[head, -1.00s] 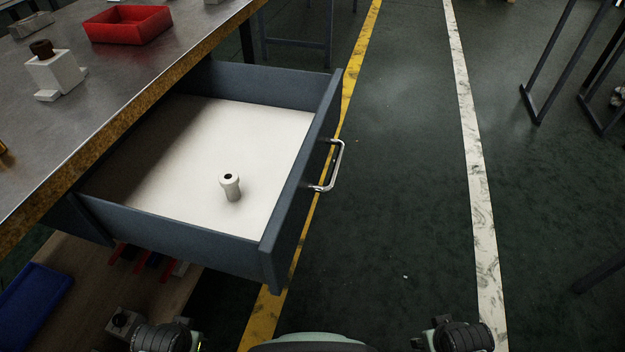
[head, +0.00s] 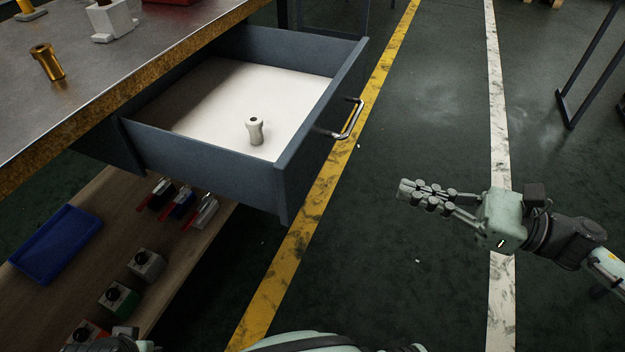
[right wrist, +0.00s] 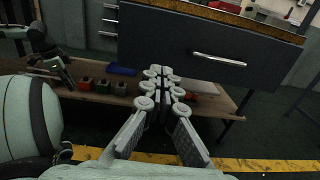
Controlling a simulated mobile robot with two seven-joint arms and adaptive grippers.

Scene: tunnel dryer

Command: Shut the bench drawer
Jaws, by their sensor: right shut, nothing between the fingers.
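The blue-grey bench drawer (head: 210,172) stands pulled out from under the metal-topped bench (head: 125,98). Its floor is white, and a small pale flanged part (head: 255,131) stands upright in it. The metal bar handle (head: 352,121) is on the drawer's front. My right gripper (head: 404,189) is shut and empty, out in front of the drawer and apart from the handle. In the right wrist view its fingertips (right wrist: 158,73) point toward the drawer front (right wrist: 165,38), with the handle (right wrist: 218,60) to their right. My left gripper (right wrist: 66,77) shows small at the left there; its jaws are unclear.
A lower wooden shelf (head: 165,285) holds a blue tray (head: 55,243), red-handled items and several small boxes with dark knobs. Dark metal frame legs (head: 570,105) stand at the right. The floor before the drawer is clear.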

